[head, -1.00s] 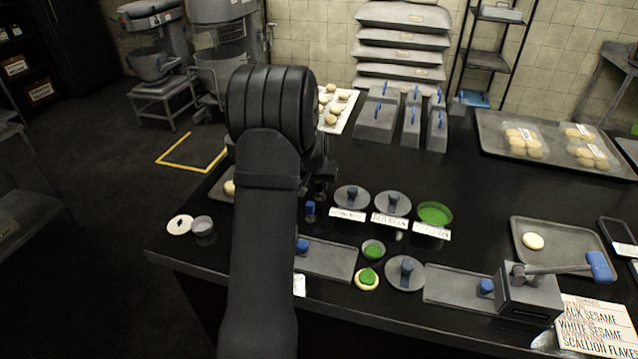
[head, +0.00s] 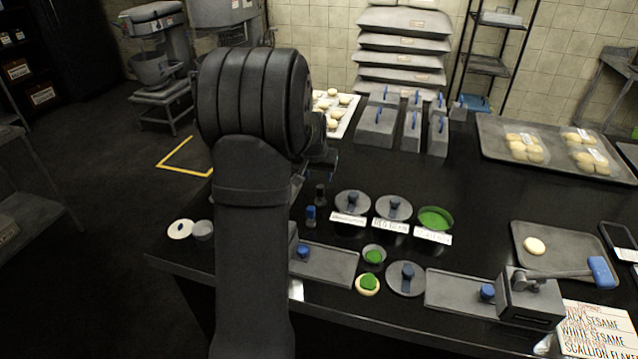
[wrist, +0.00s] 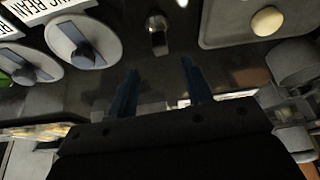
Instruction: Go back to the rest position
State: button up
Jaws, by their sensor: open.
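My gripper shows in the wrist view (wrist: 160,90) with its two blue fingers spread apart and nothing between them. In the head view my black arm rises from the front edge of the counter and hides most of the gripper; only a bit of it shows at the right of the arm's upper end. The gripper is above the dark counter (head: 450,195), clear of the things on it. In the wrist view a grey tray (wrist: 225,40) with a pale dough round (wrist: 267,21) and a grey lid with a blue handle (wrist: 84,41) lie beyond the fingers.
Lidded tubs (head: 376,126) stand at the back of the counter. A press with a blue-ended lever (head: 530,297) stands front right.

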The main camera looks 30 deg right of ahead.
aim_at(320, 186)
jog(key=v, duration=0.9)
jog(key=x, duration=1.7)
jog(key=shift+f, duration=0.25)
jog(key=v, duration=1.7)
jog(key=x, duration=1.6)
jog(key=shift+w+f, duration=0.1)
jog(key=shift+f, duration=0.15)
jog(key=shift+w+d+r, duration=0.1)
jog(key=shift+w+d, duration=0.1)
notch_tip(320, 186, up, 7)
jog(key=shift+s+f, duration=0.1)
jog(key=shift+f, duration=0.15)
